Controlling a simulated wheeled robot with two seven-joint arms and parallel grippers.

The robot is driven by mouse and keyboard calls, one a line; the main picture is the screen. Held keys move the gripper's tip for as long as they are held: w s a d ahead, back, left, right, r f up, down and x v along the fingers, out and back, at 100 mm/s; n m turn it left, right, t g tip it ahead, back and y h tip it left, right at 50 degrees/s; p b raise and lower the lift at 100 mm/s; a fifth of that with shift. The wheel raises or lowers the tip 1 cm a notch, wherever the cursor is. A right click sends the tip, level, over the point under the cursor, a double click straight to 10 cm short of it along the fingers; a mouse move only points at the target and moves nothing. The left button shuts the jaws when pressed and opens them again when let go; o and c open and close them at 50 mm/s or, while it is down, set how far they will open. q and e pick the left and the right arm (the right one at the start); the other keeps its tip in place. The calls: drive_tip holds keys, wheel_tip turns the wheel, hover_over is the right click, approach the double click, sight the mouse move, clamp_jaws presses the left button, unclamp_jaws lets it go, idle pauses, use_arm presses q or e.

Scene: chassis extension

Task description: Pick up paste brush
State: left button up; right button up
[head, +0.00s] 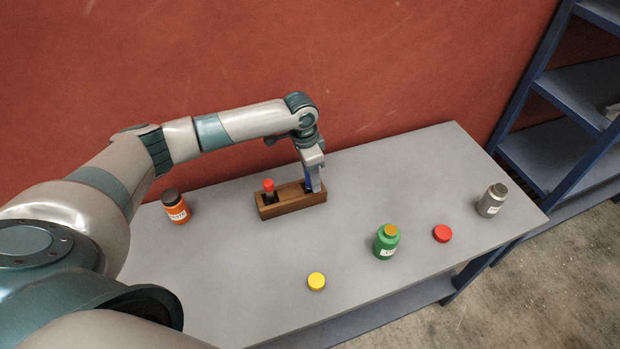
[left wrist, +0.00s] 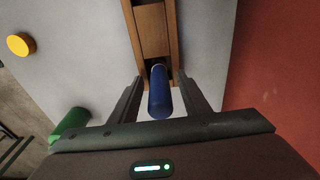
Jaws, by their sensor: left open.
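A wooden holder (head: 292,207) stands on the grey table and also shows in the left wrist view (left wrist: 153,30). A blue-handled tool (left wrist: 160,98) stands upright in its right slot; in the head view only a sliver of blue (head: 308,183) shows. A red-topped tool (head: 268,186) stands in the left slot. I cannot tell which of these is the paste brush. My left gripper (head: 314,186) is over the right end of the holder. Its fingers (left wrist: 159,80) are open on either side of the blue handle, with gaps visible. My right gripper is not in view.
An orange jar (head: 177,208) stands left of the holder. A green jar (head: 386,242), a yellow lid (head: 317,281), a red lid (head: 442,233) and a grey jar (head: 491,201) are to the front and right. The red wall (head: 400,70) rises behind the table.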

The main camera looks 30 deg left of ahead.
use_arm(q)
clamp_jaws()
drive_tip(key=shift+r, duration=0.1)
drive_tip(key=shift+r+b, duration=0.4)
drive_tip(key=shift+r, duration=0.05)
drive_tip(key=r, duration=0.1)
drive_tip(key=r+b, duration=0.1)
drive_tip(key=r, duration=0.1)
drive_tip(key=shift+s+d+r, duration=0.1)
drive_tip(key=shift+s+d, duration=0.15)
drive_tip(key=shift+d, duration=0.15)
drive_tip(key=s+d+r+b, duration=0.3)
drive_tip(key=s+d+r, duration=0.3)
drive_tip(key=s+d, duration=0.1)
drive_tip(key=shift+s+d+r, duration=0.2)
drive_tip(key=shift+d+r, duration=0.2)
